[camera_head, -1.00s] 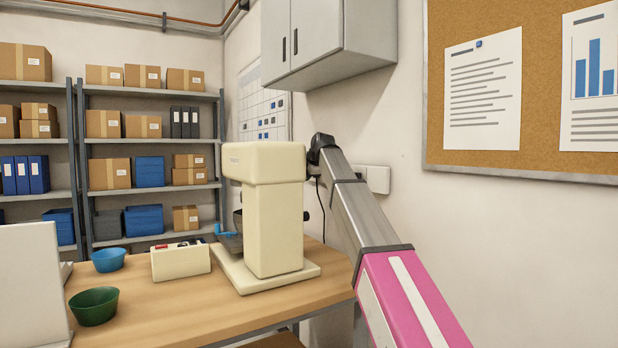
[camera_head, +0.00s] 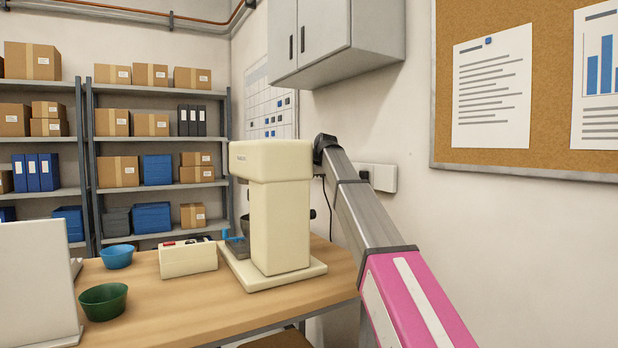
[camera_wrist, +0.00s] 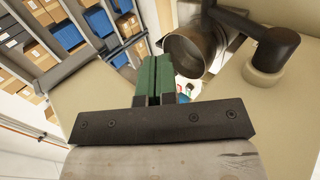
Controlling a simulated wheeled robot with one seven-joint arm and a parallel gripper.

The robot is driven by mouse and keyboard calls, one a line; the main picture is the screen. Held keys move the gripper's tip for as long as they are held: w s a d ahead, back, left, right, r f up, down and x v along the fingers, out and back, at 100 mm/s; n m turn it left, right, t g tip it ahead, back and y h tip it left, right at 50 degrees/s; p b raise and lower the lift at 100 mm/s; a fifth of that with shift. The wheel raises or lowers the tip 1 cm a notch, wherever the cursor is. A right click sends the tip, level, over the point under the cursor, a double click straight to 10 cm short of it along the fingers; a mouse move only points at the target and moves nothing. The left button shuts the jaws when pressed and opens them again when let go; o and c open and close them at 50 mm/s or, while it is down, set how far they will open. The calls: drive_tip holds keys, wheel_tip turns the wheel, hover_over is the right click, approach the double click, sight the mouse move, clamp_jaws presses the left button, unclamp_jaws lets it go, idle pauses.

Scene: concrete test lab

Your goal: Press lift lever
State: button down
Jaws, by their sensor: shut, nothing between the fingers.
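A cream machine (camera_head: 280,215) stands upright on the wooden table. A dark bowl (camera_head: 244,226) and a small blue part (camera_head: 233,239) show at its left side. My gripper is hidden in the head view, with my arm reaching behind the machine. In the wrist view my gripper's green fingers (camera_wrist: 156,76) are shut and empty, between cream surfaces. A steel cylinder (camera_wrist: 187,52) lies just beyond and right of the fingertips. A dark lever-like part (camera_wrist: 272,50) with a round cream base is at the right, apart from the fingers. I cannot tell for sure if it is the lift lever.
A cream box with buttons (camera_head: 188,259), a blue bowl (camera_head: 117,257) and a green bowl (camera_head: 103,301) stand left of the machine. A wall cabinet (camera_head: 335,40) hangs above. A wall socket (camera_head: 378,177) is behind my arm. Shelves (camera_head: 150,189) stand at the back.

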drive_tip(key=v, duration=1)
drive_tip(key=shift+s+r, duration=0.25)
drive_tip(key=shift+d, duration=0.15)
